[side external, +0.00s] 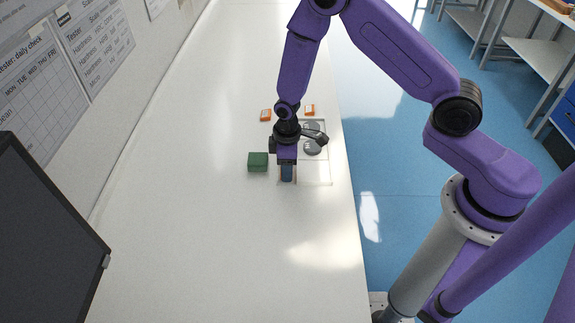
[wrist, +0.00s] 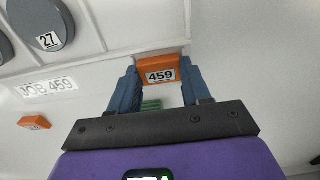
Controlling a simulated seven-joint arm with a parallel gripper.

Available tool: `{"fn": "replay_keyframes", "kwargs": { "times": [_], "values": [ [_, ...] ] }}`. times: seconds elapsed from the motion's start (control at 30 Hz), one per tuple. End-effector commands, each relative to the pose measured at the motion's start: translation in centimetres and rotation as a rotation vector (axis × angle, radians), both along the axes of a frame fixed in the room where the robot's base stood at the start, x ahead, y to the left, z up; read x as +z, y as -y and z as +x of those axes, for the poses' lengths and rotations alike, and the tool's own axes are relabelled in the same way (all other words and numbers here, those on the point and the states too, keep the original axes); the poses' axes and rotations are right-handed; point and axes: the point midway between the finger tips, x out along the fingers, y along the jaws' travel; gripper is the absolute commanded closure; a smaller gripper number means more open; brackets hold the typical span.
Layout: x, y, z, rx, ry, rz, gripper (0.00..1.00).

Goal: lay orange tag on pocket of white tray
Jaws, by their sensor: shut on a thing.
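My gripper (side external: 287,173) is shut on an orange tag (wrist: 158,74) marked 459, which sits between the blue fingertips in the wrist view. The fingers hide this tag in the side view. The white tray (side external: 318,173) lies under and to the right of my gripper, with the fingers over its left side. Its rim and a JOB 459 label (wrist: 47,88) show at the upper left of the wrist view. I cannot tell whether the held tag touches the tray.
Grey discs (side external: 312,146) sit in the tray; one is marked 27 (wrist: 49,39). Two other orange tags (side external: 265,115) (side external: 310,109) lie beyond the tray. A green block (side external: 258,161) stands left of my gripper. The near bench is clear.

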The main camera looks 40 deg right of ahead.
Motion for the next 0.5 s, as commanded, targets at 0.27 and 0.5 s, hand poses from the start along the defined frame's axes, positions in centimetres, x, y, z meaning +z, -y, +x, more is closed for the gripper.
{"fn": "replay_keyframes", "kwargs": {
  "times": [0.27, 0.5],
  "values": [
    [-1.01, -0.04, -0.1, 0.002, 0.001, 0.001, 0.4],
    [-0.74, -0.09, -0.02, 0.002, 0.003, 0.001, 0.28]
  ]
}}
